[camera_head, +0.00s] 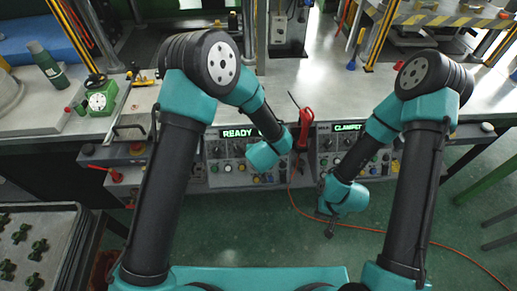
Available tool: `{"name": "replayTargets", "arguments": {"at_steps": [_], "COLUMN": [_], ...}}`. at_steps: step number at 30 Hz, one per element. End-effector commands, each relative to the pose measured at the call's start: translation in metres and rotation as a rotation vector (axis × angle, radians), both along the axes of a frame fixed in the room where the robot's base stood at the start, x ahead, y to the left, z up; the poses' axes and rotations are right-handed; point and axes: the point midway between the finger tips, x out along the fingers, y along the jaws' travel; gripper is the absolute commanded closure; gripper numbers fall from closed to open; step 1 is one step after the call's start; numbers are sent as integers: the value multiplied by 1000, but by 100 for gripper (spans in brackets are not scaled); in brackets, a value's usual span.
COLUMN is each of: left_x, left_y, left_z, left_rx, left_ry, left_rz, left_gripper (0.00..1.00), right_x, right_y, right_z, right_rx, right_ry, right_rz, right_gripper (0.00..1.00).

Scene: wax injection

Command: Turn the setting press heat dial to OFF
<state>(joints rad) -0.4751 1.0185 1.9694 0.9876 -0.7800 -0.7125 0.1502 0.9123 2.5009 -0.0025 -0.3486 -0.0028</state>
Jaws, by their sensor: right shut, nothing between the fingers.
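The control panel along the bench front has a green READY display (238,133) on its left part and a green CLAMPED display (347,127) on its right part. Small dark dials and coloured buttons sit below both displays. I cannot tell which dial is the heat dial, or read any OFF mark. My right gripper (330,228) is shut and empty, pointing down in front of and below the right panel. My left arm's wrist covers part of the panel under READY; its fingers are hidden behind the wrist.
A red hand tool (304,128) hangs at the bench edge between the displays, with an orange cord (400,231) running across the floor. A tray (62,222) of dark parts is at lower left.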

Motion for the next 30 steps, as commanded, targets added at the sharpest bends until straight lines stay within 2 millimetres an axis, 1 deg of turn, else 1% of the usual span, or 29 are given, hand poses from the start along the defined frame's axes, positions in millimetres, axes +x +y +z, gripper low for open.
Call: {"name": "replayTargets", "arguments": {"at_steps": [5,20,21,30], "left_x": [0,0,0,0], "left_y": [0,0,0,0], "left_z": [0,0,0,0], "left_rx": [0,0,0,-22], "left_ry": [0,0,0,-2], "left_rz": [0,0,0,18], "left_gripper": [42,90,92,92], "right_x": [0,0,0,0], "right_y": [0,0,0,0], "right_z": [0,0,0,0], "right_rx": [0,0,0,0], "right_ry": [0,0,0,0], "right_rz": [0,0,0,0], "right_gripper": [100,100,100,100]}}
